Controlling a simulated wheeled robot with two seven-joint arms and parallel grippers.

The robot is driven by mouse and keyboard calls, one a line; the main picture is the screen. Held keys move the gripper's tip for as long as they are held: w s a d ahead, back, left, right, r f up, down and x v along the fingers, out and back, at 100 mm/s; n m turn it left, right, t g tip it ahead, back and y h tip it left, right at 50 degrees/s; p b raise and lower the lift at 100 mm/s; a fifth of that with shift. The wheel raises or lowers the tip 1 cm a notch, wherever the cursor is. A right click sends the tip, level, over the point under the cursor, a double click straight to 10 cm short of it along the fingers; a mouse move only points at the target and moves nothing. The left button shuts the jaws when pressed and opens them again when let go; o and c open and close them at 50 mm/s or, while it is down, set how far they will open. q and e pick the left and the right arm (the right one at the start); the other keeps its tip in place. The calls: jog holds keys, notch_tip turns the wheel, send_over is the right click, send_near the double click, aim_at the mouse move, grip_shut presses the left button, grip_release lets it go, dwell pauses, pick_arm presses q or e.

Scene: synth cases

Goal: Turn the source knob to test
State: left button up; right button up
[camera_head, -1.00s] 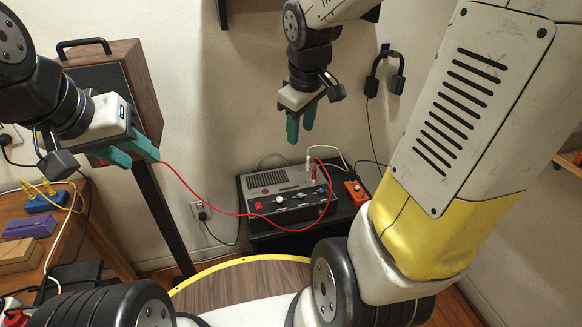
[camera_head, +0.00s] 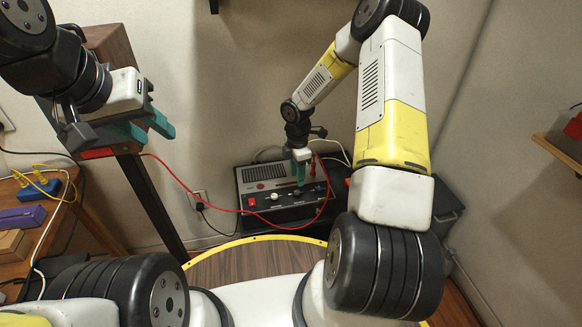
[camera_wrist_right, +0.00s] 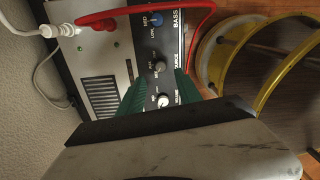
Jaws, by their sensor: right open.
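My left gripper (camera_head: 150,126) is open and empty at upper left.
A red cable (camera_head: 205,202) runs from the wooden cabinet (camera_head: 112,48) to the amplifier; red and white plugs (camera_wrist_right: 90,24) sit beside the knobs. A wooden table (camera_head: 60,240) with a purple block (camera_head: 22,217) is at left. A yellow-rimmed round surface (camera_head: 262,238) lies in front.

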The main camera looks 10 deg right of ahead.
aim_at(297, 191)
notch_tip(297, 191, down, 7)
jog(key=shift+s, duration=0.1)
dwell(0.3)
grip_shut()
